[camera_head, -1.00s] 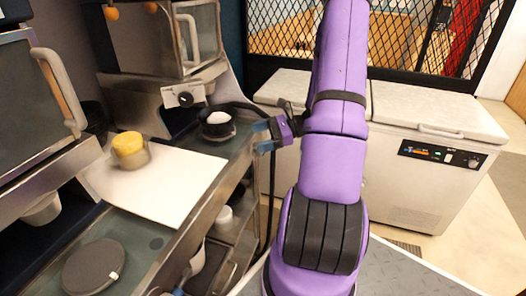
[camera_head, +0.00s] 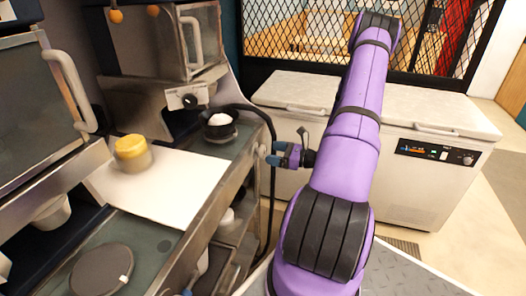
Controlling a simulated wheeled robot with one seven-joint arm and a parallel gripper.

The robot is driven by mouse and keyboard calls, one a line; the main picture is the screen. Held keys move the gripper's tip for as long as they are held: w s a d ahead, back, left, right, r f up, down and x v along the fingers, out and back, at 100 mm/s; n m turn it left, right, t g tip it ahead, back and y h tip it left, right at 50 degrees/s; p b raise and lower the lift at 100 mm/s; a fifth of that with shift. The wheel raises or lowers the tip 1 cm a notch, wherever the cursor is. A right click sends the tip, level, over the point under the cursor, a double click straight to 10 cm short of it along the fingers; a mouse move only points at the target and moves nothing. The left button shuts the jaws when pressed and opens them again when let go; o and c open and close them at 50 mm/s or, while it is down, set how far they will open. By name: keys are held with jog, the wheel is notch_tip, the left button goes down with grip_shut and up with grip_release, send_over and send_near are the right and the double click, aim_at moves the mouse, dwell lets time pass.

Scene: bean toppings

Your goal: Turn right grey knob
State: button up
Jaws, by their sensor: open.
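My gripper (camera_head: 274,154) is out at the front edge of the steel counter, its small bluish fingers pointing left. The jaws are open and I see nothing between them. A dark round knob (camera_head: 189,101) sits on a pale plate on the oven's lower front, well to the left of the gripper. A small greyish round shape (camera_head: 262,150) shows on the counter front just left of the fingertips; it may be a knob, but it is too small to be sure. I cannot tell whether the fingers touch it. At the bottom edge, a small bluish part (camera_head: 186,293) is cut off.
A dark bowl with white contents (camera_head: 219,122) stands on the counter near the gripper. A yellow-topped cup (camera_head: 132,152) stands on a white sheet (camera_head: 170,190). A round dark plate (camera_head: 101,270) lies nearer. A white chest freezer (camera_head: 420,180) stands behind my arm.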

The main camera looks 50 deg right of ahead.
aim_at(266, 151)
jog(key=shift+x, duration=2.4)
jog(key=c, duration=0.9)
